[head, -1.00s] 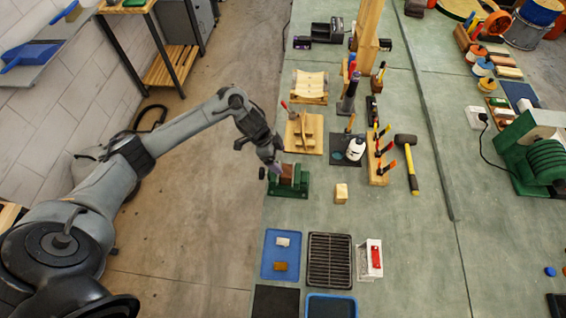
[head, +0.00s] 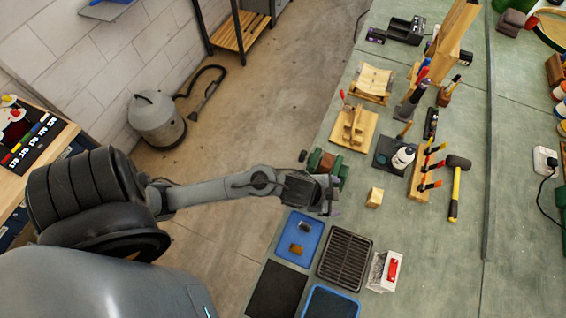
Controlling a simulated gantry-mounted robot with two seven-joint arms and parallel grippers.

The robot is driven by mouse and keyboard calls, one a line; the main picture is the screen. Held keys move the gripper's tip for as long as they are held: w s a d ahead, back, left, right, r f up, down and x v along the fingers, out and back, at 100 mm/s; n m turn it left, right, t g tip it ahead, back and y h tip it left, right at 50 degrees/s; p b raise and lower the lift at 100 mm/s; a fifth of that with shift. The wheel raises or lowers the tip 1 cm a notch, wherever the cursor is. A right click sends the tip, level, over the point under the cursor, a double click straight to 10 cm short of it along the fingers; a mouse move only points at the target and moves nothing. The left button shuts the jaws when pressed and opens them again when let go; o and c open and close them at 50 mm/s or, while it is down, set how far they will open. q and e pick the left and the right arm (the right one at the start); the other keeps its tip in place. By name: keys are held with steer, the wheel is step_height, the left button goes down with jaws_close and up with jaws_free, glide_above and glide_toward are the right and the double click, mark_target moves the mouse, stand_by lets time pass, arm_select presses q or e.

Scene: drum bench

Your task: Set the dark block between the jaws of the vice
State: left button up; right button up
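The green vice (head: 342,171) stands near the left edge of the bench, partly hidden behind my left gripper. A reddish-brown piece (head: 327,162) shows at its jaws; I cannot tell if it belongs to the vice. A small dark block (head: 305,227) lies in the blue tray (head: 283,239), beside an orange-brown block (head: 296,249). My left gripper (head: 335,197) is in front of the vice, above and to the right of the tray. Its fingertips look apart, with nothing seen between them. My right gripper is out of view.
A black slatted rack (head: 345,260) and a white box with a red item (head: 387,271) stand right of the tray. A wooden block (head: 374,197) sits right of the vice. A clamp rack (head: 420,175) and mallet (head: 455,185) stand farther right.

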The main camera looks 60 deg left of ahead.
arm_select(q)
steer(key=s+a+r+n+g, duration=0.1)
steer(key=s+a+n+g, duration=0.1)
steer(key=s, duration=0.5)
steer(key=s+a+n+g+y, duration=0.1)
steer(key=s+a+n, duration=0.1)
steer(key=s, duration=0.5)
steer(key=shift+s+r+n+g+y, duration=0.3)
steer(key=shift+r+n+g, duration=0.1)
steer(key=shift+n, duration=0.4)
steer(key=shift+w, duration=0.1)
